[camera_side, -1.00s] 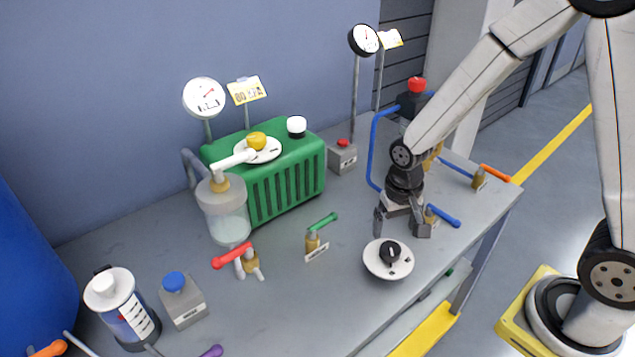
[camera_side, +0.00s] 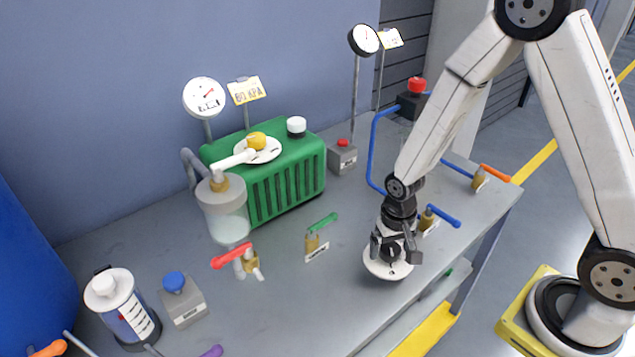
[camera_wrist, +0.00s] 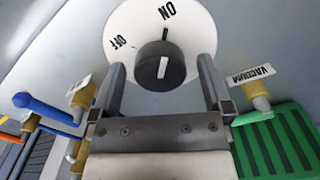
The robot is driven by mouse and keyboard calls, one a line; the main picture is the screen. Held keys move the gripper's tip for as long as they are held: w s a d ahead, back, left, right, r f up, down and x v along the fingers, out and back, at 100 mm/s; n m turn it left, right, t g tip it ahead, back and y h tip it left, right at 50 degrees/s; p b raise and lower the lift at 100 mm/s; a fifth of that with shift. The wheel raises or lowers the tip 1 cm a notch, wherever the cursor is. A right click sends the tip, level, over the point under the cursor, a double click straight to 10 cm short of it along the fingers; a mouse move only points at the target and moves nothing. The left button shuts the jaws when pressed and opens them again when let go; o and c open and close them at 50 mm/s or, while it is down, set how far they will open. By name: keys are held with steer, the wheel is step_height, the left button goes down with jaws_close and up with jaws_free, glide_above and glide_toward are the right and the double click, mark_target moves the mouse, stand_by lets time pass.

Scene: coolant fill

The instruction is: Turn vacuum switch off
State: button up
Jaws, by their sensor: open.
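A round white dial plate (camera_side: 377,268) with a black knob (camera_wrist: 158,70) lies near the front edge of the bench. In the wrist view the plate (camera_wrist: 120,20) reads ON at the top and OFF at upper left. The knob's white line points up, roughly toward ON. My gripper (camera_side: 394,248) is over the dial, pointing down, with its fingers apart. In the wrist view one finger is on each side of the knob, with gaps visible, so they appear not to grip it. In the side view the gripper partly hides the knob.
A valve with a green handle (camera_side: 321,223) stands left of the dial, with a VACUUM label (camera_wrist: 250,75) by it. A blue-handled valve (camera_side: 441,214) is close behind my gripper. The green pump (camera_side: 290,180) stands further back.

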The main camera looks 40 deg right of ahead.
steer(key=c, duration=1.3)
steer(key=shift+o, duration=0.2)
steer(key=shift+n, duration=0.4)
steer(key=n, duration=1.1)
steer(key=shift+n, duration=2.1)
